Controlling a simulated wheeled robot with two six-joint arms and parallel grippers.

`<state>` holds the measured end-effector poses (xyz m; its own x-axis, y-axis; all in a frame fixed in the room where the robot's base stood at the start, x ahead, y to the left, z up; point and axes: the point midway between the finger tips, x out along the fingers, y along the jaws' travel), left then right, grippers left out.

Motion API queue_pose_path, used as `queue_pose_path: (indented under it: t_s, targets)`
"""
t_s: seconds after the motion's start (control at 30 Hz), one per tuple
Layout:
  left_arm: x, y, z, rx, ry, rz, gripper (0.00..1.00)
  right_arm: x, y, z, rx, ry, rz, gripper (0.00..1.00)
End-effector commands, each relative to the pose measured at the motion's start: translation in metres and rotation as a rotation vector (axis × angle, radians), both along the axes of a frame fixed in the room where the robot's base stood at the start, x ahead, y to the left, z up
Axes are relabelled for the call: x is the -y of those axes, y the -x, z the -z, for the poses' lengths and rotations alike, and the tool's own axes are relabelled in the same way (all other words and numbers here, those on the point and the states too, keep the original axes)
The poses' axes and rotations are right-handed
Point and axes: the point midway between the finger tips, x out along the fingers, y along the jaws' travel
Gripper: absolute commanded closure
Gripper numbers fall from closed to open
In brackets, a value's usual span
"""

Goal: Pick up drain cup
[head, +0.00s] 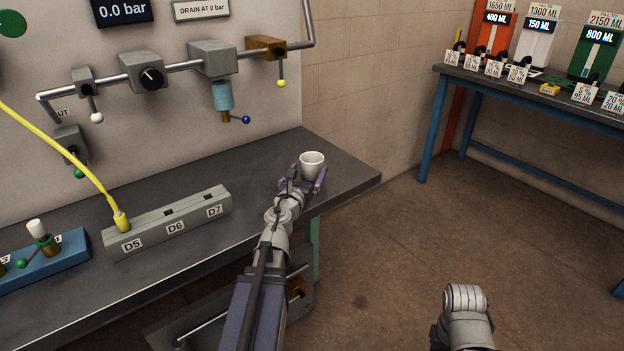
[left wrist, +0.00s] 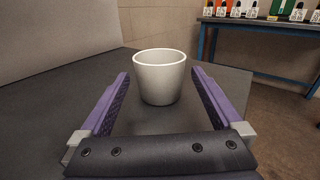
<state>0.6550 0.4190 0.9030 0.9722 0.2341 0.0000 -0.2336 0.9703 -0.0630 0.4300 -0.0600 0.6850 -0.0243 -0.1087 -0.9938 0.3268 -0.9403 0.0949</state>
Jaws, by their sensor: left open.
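The drain cup (head: 312,165) is a small white cup standing upright on the dark bench near its right end. It also shows in the left wrist view (left wrist: 160,78), in the middle and just beyond or between the fingertips. My left gripper (head: 305,180) is open, with its purple-padded fingers (left wrist: 160,88) on either side of the cup. Gaps show between the fingers and the cup, so neither finger appears to touch it. In the head view the gripper hides part of the cup's lower side. My right arm shows only partly at the bottom right; its fingers cannot be made out.
The bench (head: 345,182) ends just right of the cup. A grey block labelled D5, D6, D7 (head: 170,222) lies to the left, with a yellow hose (head: 85,163) plugged in. Pipes and valves (head: 212,58) hang on the panel above. A second table (head: 540,97) stands at the right.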

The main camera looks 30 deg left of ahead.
Motion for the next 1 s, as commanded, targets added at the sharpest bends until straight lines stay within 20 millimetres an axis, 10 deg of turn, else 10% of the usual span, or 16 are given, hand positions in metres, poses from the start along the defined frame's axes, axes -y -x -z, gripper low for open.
queue_pose_path:
  t_s: [0.7,1.0]
  targets:
    - [-0.017,-0.07,-0.003,0.0,0.0,0.0,0.0,0.0,0.0,-0.004,0.0,0.0,0.0,0.5]
    - [-0.017,-0.071,-0.003,0.0,0.0,-0.001,0.05,0.0,0.0,-0.003,0.0,0.0,0.0,0.5]
